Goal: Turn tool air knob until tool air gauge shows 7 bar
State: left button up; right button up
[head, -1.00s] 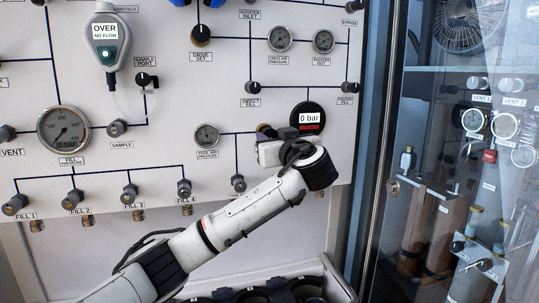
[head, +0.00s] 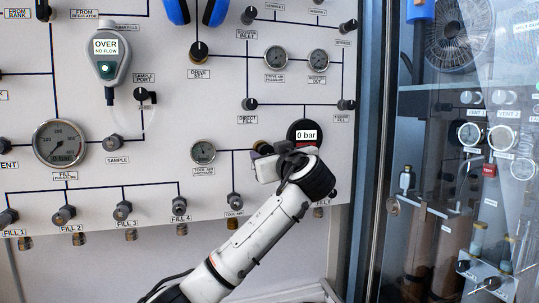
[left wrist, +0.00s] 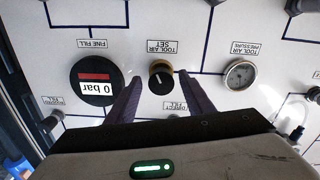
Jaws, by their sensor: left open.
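The tool air knob (left wrist: 161,80), black with a brass-coloured collar and a white pointer line, is on the white panel under the upside-down label "TOOL AIR SET" in the left wrist view. My left gripper (left wrist: 160,88) is open, with one dark finger on each side of the knob; I cannot tell whether they touch it. In the head view my left gripper (head: 262,152) largely hides the knob. The tool air gauge (head: 203,152) is a small round dial left of the gripper; it also shows in the left wrist view (left wrist: 240,75). Its needle is too small to read.
A round black display (head: 304,133) reading "0 bar" is just right of my gripper, labelled "FINE FILL" in the wrist view. A large fill gauge (head: 60,143) and several other knobs cover the panel. A glass-doored cabinet (head: 465,130) stands at the right.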

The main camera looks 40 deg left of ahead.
pick_arm(q)
jog(key=b+v, duration=0.1)
jog(key=v, duration=0.9)
pick_arm(e)
jog(key=shift+f, duration=0.45)
pick_arm(q)
jog(key=shift+s+d, duration=0.1)
jog(key=shift+s, duration=0.05)
pick_arm(e)
jog(key=shift+r, duration=0.1)
pick_arm(q)
jog(key=w+a+g+p, duration=0.1)
jog(key=w+a+p, duration=0.5)
jog(key=p, duration=0.7)
jog(key=shift+w+a+n+y, duration=0.25)
jog(key=shift+a+n+y, duration=0.15)
jog(key=shift+a, duration=0.65)
pick_arm(e)
notch_tip(320, 180, up, 10)
jog(key=s+d, duration=0.1)
jog(key=shift+d+f, duration=0.2)
jog(key=shift+d, duration=0.15)
